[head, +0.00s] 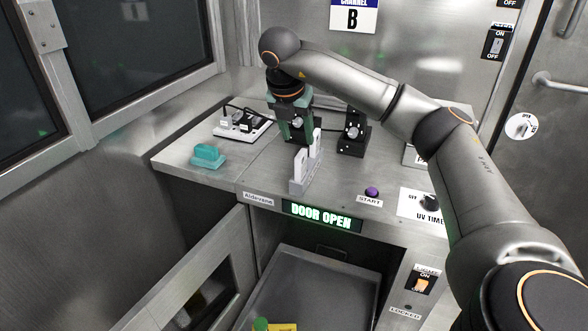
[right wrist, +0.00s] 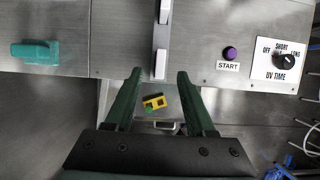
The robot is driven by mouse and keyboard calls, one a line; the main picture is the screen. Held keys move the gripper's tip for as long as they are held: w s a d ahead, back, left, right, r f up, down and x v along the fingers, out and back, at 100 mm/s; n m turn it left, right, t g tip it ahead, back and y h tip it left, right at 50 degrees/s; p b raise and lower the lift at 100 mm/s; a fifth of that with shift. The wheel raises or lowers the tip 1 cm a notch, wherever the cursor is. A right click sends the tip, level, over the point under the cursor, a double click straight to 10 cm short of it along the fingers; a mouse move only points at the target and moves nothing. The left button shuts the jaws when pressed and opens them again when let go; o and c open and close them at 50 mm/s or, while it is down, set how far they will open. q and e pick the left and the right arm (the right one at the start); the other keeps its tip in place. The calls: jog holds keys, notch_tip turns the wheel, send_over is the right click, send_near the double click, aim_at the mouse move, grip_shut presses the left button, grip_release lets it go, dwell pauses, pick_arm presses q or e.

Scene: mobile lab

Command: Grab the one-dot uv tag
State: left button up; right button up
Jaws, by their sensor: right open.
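I cannot make out a one-dot mark on anything in view. A pale grey upright piece with two posts (head: 299,172) stands near the front edge of the counter, above the lit sign. It also shows edge-on at the top of the right wrist view (right wrist: 160,64). My right gripper (head: 297,140) points down just behind and above it, and partly overlaps it in the head view. In the right wrist view its two green fingers (right wrist: 160,78) are apart with nothing held between them. My left gripper is not in view.
A teal block (head: 207,156) and a white rack with dark items (head: 243,124) are at left on the counter. A black device (head: 353,135) stands right of the gripper. Below, an open compartment holds a tray (head: 315,290) with a yellow and green item (right wrist: 155,102).

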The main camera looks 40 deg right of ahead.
aim_at(303, 161)
jog(key=x, duration=0.5)
jog(key=shift+s+d+f, duration=0.1)
jog(key=shift+a+b+x, duration=0.2)
jog(key=shift+b+x, duration=0.2)
jog(key=shift+x, duration=2.3)
jog(key=shift+s+f, duration=0.1)
jog(key=shift+c, duration=0.2)
grip_shut()
